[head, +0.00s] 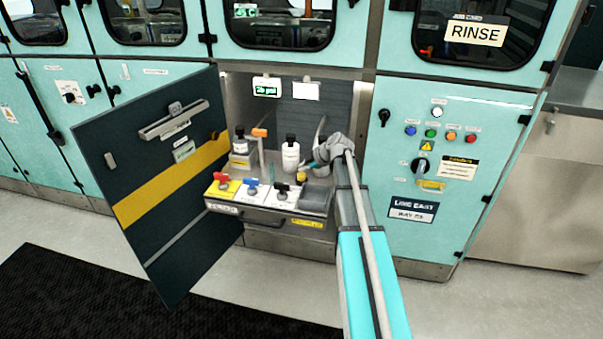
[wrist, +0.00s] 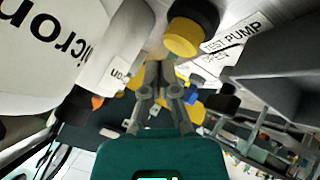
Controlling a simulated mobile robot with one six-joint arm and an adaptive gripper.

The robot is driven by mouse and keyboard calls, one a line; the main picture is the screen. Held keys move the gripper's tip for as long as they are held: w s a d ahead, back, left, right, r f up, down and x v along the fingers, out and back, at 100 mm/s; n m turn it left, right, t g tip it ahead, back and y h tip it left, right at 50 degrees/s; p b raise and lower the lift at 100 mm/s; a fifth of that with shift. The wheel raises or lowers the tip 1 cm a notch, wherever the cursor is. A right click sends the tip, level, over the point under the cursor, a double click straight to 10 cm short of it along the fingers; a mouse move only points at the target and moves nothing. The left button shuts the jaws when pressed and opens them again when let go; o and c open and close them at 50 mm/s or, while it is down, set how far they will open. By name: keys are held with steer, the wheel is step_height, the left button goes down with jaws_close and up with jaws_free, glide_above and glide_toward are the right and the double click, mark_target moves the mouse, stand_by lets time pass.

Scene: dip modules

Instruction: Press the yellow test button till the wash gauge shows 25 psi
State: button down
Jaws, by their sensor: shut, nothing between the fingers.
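The yellow test button (head: 302,177) sits in the open bay at the back of the pull-out shelf. In the wrist view the round yellow button (wrist: 182,38) with its dark collar is just beyond my fingertips, beside a "TEST PUMP" label. My gripper (wrist: 160,68) is shut and empty, close to the button; I cannot tell whether it touches. In the head view my gripper (head: 318,165) is just above and right of the button. A small lit green gauge (head: 266,91) on the bay's back wall seems to read 25 psi, but the digits are blurred.
White bottles (head: 290,156) with black caps stand left of my gripper. Red, blue and black valve handles (head: 251,183) line the shelf front. The open dark door (head: 150,185) is at left. A RINSE panel (head: 440,150) with coloured buttons is at right.

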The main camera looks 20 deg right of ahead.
mark_target(303, 174)
steer(key=shift+r, duration=0.1)
stand_by(0.3)
step_height(303, 174, up, 5)
steer(key=p, duration=0.5)
stand_by(0.9)
steer(key=s+a+m+g+p, duration=0.1)
steer(key=s+a, duration=0.1)
steer(key=s+a+r+m+p, duration=0.1)
steer(key=s+a+p, duration=0.1)
steer(key=a, duration=0.1)
steer(key=s+a+r+m+g+p, duration=0.1)
steer(key=s+a, duration=0.1)
steer(key=a, duration=0.1)
steer(key=shift+s+a+m+g+h, duration=0.1)
steer(key=shift+s+m+g+h, duration=0.2)
steer(key=shift+s+m, duration=0.1)
steer(key=s+a+r+m+g+h+p, duration=0.2)
steer(key=s+a+m+p, duration=0.3)
steer(key=s, duration=0.5)
steer(key=s+a+r+m+g+h+p, duration=0.2)
steer(key=s+a+r+m+p, duration=0.3)
steer(key=s, duration=0.5)
steer(key=shift+s+a+m+g+h+p, duration=0.35)
steer(key=shift+a+m+g, duration=0.2)
steer(key=shift+m, duration=0.65)
steer(key=shift+a, duration=0.15)
